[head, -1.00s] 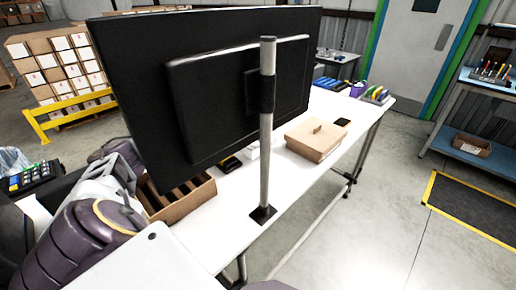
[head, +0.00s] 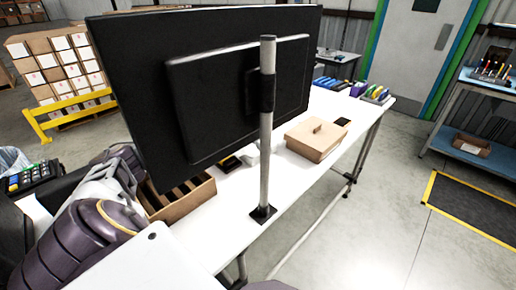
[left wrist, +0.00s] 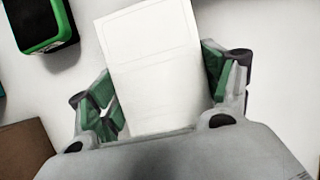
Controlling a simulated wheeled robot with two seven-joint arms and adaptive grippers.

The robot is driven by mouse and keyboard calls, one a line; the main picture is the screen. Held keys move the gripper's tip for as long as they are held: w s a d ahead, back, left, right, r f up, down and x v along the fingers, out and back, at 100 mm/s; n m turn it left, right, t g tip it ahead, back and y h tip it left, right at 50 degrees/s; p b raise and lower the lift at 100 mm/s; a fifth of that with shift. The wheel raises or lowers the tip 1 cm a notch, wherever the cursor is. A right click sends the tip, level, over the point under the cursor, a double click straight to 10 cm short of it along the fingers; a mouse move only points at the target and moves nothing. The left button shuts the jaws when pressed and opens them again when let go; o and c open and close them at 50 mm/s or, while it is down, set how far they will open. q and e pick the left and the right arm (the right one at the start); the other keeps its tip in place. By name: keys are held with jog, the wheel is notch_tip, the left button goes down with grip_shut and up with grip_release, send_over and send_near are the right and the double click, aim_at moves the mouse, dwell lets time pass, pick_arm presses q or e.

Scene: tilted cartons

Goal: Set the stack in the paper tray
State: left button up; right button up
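A white stack with faint printed frames (left wrist: 155,65) lies between the fingers of my left gripper (left wrist: 162,92) in the left wrist view. The green-padded fingers are spread on either side of it, close to its long edges. Whether they press on it cannot be told. In the head view the monitor hides my left gripper and the stack. A brown tray with dividers (head: 190,202), which may be the paper tray, stands on the white table behind the monitor's lower edge. A brown surface (left wrist: 22,150) shows at the lower left in the left wrist view. My right gripper is out of view.
A large black monitor (head: 140,80) on a grey pole (head: 265,150) blocks much of the table. A lidded tan box (head: 316,140) and a dark flat item (head: 342,122) stand on the white table (head: 290,185). A green-and-black device (left wrist: 47,24) lies near the stack.

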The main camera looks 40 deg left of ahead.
pick_arm(q)
jog(key=o, duration=0.4)
jog(key=shift+r, duration=0.15)
jog(key=v, duration=1.2)
dwell(0.6)
